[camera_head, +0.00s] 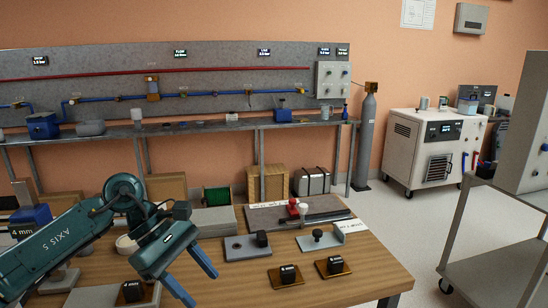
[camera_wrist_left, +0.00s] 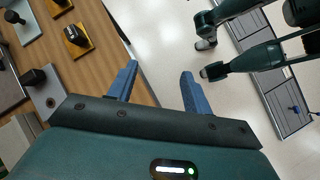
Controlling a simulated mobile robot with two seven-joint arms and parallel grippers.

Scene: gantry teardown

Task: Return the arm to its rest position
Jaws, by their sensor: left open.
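My left arm comes in from the left in the head view, a dark green arm marked "AXIS 5". Its gripper (camera_head: 194,275) is open and empty, with two blue fingers above the front of the wooden table (camera_head: 345,283). In the left wrist view the gripper (camera_wrist_left: 152,88) shows its blue fingers spread apart, with the table edge and pale floor beyond. Nothing is between the fingers. My right gripper is not in the head view; dark green arm parts show at the upper right of the left wrist view, where a gripper cannot be made out.
Two orange plates with black blocks (camera_head: 287,276) (camera_head: 333,266) lie right of the left gripper. A grey cart (camera_head: 490,275) stands right, with clear floor (camera_head: 420,235) between.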

